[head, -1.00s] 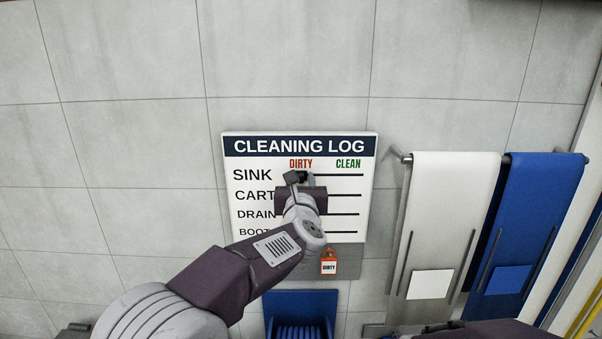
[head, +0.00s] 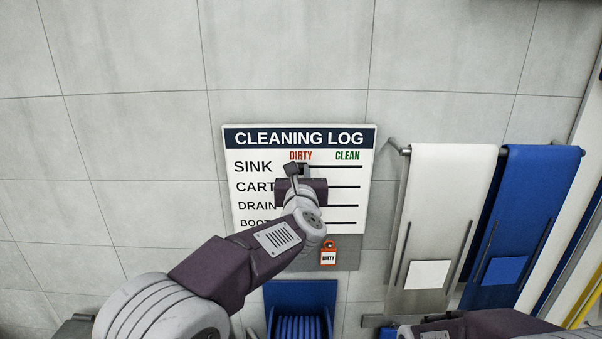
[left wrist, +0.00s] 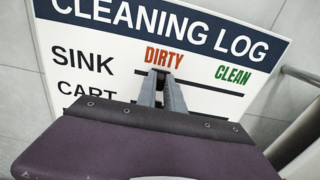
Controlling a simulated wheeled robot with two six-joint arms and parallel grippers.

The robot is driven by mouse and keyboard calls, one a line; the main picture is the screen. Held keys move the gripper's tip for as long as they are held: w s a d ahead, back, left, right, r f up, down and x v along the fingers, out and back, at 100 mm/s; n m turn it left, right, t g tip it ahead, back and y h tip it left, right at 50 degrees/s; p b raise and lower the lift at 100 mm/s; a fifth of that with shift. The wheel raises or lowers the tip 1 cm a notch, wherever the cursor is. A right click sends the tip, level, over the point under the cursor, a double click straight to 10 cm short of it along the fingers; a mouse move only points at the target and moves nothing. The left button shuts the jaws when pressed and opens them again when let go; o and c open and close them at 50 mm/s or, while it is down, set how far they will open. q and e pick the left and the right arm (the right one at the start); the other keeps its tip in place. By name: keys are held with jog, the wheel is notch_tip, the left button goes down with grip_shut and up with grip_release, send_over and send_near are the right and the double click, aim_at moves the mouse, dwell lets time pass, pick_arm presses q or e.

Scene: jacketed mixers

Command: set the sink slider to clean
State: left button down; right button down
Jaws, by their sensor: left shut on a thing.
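The cleaning log board (head: 300,138) hangs on the tiled wall, with rows SINK, CART, DRAIN and one partly covered, under DIRTY and CLEAN columns. The sink row's dark track (head: 335,166) runs to the right under CLEAN. My left gripper (head: 300,170) is at the sink row under DIRTY; in the left wrist view its fingers (left wrist: 161,76) close together just below the word DIRTY. They are shut on the sink slider, which is mostly hidden by the fingers. The other rows' sliders are hidden behind my left arm. My right gripper is not in view.
An orange-topped DIRTY tag (head: 328,255) hangs below the board. A white panel (head: 445,200) and a blue panel (head: 535,200) hang on rails to the right. A blue ribbed thing (head: 298,295) is below the board. The wall left of the board is bare.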

aim_at(349, 166)
pick_arm(q)
jog(key=shift+d+f, duration=0.1)
dwell(0.8)
jog(key=d+p, duration=0.1)
jog(key=d, duration=0.4)
jog(key=d+p, duration=0.2)
jog(key=d, duration=0.4)
jog(key=shift+d+r, duration=0.2)
jog(key=shift+d, duration=0.1)
jog(key=shift+d+f, duration=0.1)
jog(key=shift+d, duration=0.3)
jog(key=shift+a, duration=0.25)
jog(key=shift+d, duration=0.1)
jog(key=c, duration=1.5)
grip_release()
jog(key=shift+d, duration=0.1)
jog(key=shift+o, duration=0.3)
jog(key=shift+w+d+f, duration=0.15)
jog(key=shift+w, duration=0.1)
